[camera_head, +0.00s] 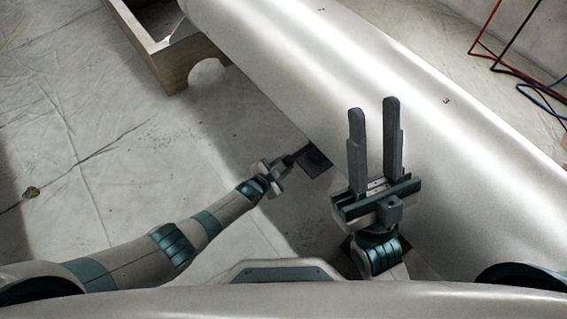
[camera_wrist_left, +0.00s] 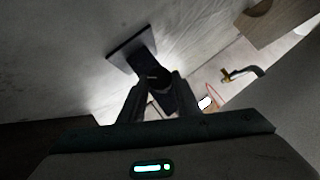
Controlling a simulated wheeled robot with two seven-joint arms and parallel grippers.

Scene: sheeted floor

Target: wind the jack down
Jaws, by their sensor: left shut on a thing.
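The dark jack shows in the head view as a square plate (camera_head: 316,160) beside the lower edge of the large white rounded body (camera_head: 330,75). In the left wrist view its flat plate (camera_wrist_left: 128,42) stands at the far end of a dark shaft. My left gripper (camera_head: 287,162) is shut on a dark part of the jack; its fingers (camera_wrist_left: 158,100) lie either side of that part in the left wrist view. Which part it grips is too dark to tell. My right gripper (camera_head: 374,112) is open and empty, in front of the white body, fingers pointing away.
A wooden cradle (camera_head: 175,65) stands at the top left under the white body. Red, black and blue cables (camera_head: 520,75) lie at the right. A small brass and dark fitting (camera_wrist_left: 240,74) shows in the left wrist view. The sheeted floor at left is mostly clear.

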